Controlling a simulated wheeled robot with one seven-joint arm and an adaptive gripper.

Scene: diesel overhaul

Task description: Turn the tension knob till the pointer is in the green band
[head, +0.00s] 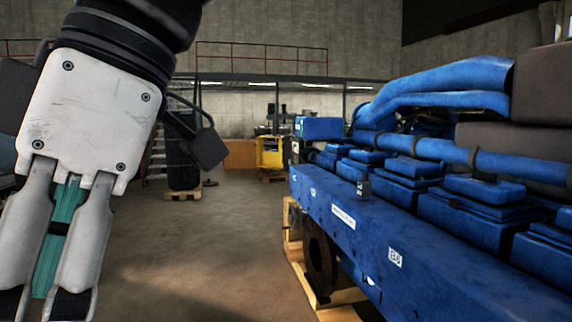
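My gripper (43,303) is at the lower left of the head view, pointing down, with a pale scuffed housing above its two grey fingers. The fingers stand apart with a gap between them, and their dark tips are at the bottom edge of the picture, partly cut off. A teal strip (62,212) with a dark band shows in the gap; I cannot tell whether it lies between the fingers or behind them. I cannot make out the tension knob, the pointer or the green band in this view.
A large blue diesel engine (335,215) fills the right side, on wooden supports (293,235). Open concrete floor (215,240) lies between my gripper and the engine. A yellow container (269,152) and a dark cabinet on a pallet (184,194) stand farther back.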

